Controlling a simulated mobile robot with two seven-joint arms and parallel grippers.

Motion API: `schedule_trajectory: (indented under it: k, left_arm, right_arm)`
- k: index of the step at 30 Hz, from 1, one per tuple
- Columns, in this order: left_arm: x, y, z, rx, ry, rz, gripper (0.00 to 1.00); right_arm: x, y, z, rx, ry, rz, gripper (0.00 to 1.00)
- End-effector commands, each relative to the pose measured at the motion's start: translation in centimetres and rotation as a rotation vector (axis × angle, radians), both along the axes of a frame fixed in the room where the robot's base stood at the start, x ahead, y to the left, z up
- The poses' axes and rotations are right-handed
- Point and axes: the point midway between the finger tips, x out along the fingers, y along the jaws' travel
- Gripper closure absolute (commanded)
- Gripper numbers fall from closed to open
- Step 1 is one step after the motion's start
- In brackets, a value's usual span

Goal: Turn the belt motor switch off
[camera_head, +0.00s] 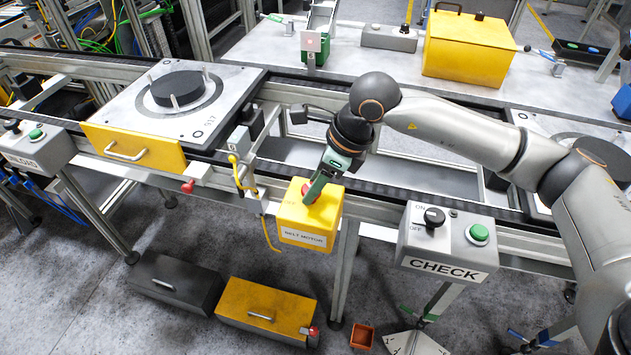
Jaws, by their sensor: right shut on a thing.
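The belt motor switch is a yellow box (318,222) labelled "BELT MOTOR", mounted on the front rail of the conveyor in the middle of the view. A red knob (309,192) shows on its top face, partly covered by my gripper. My right gripper (313,195) reaches down from the upper right, its green fingers at the knob and shut on it. The knob's exact angle is hidden by the fingers. My left gripper is not in view.
A grey CHECK box (445,243) with a black knob and green button stands right of the switch. A pallet (205,118) with a dark disc sits on the conveyor at left. A yellow cable (236,172) hangs left of the switch. Yellow and dark cases lie on the floor below.

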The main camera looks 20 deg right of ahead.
Motion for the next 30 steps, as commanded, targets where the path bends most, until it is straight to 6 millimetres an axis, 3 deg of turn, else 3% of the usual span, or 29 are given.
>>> schedule_trajectory:
  k: [11, 30]
  left_arm:
    - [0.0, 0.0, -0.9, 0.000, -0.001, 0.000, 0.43]
    - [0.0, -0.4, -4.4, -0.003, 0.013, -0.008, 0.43]
  right_arm:
    - [0.1, 0.0, -0.2, 0.001, 0.001, 0.071, 1.00]
    - [0.5, -0.1, -0.1, 0.001, 0.000, 0.573, 1.00]
